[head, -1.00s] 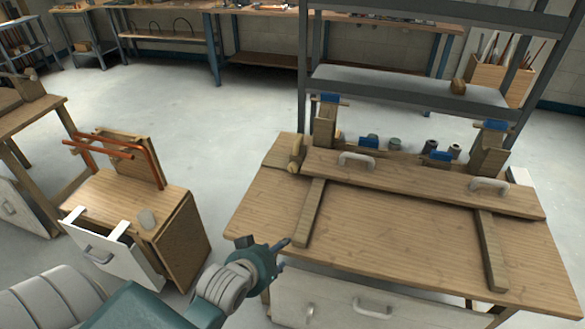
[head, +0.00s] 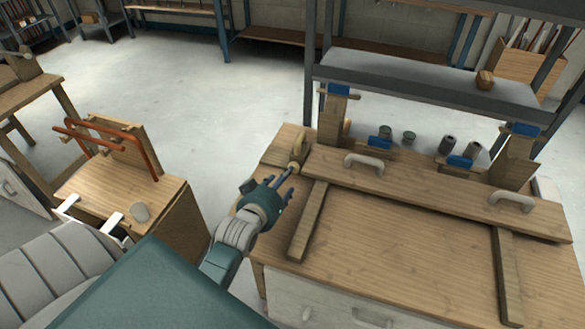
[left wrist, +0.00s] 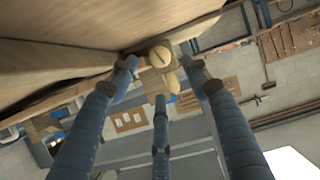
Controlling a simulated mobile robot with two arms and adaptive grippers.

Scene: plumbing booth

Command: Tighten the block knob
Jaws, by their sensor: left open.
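The block knob (head: 294,168) is a small round wooden knob on the wooden block (head: 300,146) at the left end of the workbench fixture. In the left wrist view the knob (left wrist: 160,56) faces the camera, with a dark slot across it, beyond my fingertips. My left gripper (head: 283,180) is open, its dark blue fingers pointing at the knob from the front left. In the left wrist view the fingers (left wrist: 160,78) spread around the line to the knob, with nothing held between them. Whether a fingertip touches it I cannot tell. My right gripper is out of view.
The bench top (head: 400,235) carries a long wooden board with two grey handles (head: 364,164). Blue-capped clamps (head: 338,90) and dark cylinders (head: 447,145) stand behind it. A cabinet with orange pipes (head: 100,145) is at left. Open floor lies between.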

